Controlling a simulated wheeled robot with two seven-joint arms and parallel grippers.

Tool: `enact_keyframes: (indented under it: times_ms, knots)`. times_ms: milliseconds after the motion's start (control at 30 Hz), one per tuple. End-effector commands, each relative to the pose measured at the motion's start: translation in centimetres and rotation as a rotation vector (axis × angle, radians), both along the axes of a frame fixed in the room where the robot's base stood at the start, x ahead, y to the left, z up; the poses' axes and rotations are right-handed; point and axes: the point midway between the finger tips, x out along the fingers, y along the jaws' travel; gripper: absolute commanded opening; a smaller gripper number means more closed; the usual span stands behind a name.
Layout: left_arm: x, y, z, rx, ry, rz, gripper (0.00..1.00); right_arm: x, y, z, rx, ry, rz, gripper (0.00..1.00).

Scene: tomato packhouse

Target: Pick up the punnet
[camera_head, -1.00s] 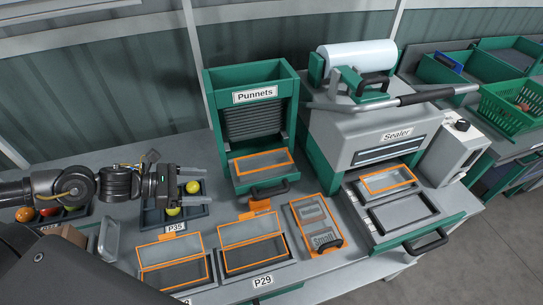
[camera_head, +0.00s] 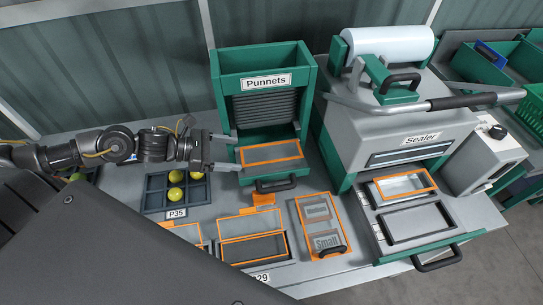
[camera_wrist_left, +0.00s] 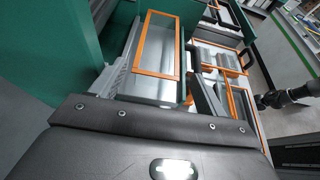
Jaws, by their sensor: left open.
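A clear punnet with an orange rim (camera_head: 271,153) lies in the front tray of the green dispenser labelled Punnets (camera_head: 264,60). The punnet also shows in the left wrist view (camera_wrist_left: 160,48). My left gripper (camera_head: 237,154) is open and empty, its fingers pointing right at the punnet's left end. I cannot tell whether the fingertips touch it. Other orange-rimmed punnets are a lidded one on the P29 stand (camera_head: 251,231) and one in the sealer drawer (camera_head: 404,186). A dark arm, probably my right one, is at the right of the wrist view; its jaws are unclear.
A dark compartment tray labelled P35 (camera_head: 155,206) holds several yellow-green tomatoes below my left arm. A board marked Medium and Small (camera_head: 337,246) lies right of centre. The sealer (camera_head: 410,120) stands at the right with its drawer out. The dispenser's side walls flank the punnet.

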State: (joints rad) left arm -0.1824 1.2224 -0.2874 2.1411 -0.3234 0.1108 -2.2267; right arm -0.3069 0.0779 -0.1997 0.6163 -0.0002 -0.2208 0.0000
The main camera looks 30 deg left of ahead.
Motion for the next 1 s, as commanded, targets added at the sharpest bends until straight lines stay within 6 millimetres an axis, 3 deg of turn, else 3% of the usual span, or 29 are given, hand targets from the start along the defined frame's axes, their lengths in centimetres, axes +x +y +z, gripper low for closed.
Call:
enact_keyframes:
  times_ms: [200, 467, 733, 1000]
  knots:
    - [1.2, -1.6, -0.8, -0.002, -0.001, 0.004, 0.75, 0.9, 0.1, 0.8, 0.002, -0.012, 0.0, 0.36]
    - [1.5, -2.0, -1.1, 0.0, 0.001, 0.004, 0.75, 0.9, 0.1, 1.0, 0.002, -0.013, 0.0, 0.36]
    - [3.5, -4.1, -2.0, -0.004, 0.001, 0.006, 0.75, 0.9, 0.0, 3.6, 0.001, -0.013, 0.001, 0.36]
    - [4.4, -5.4, -3.3, 0.0, 0.001, 0.004, 0.75, 0.8, -0.3, 4.0, -0.003, -0.012, 0.002, 0.36]
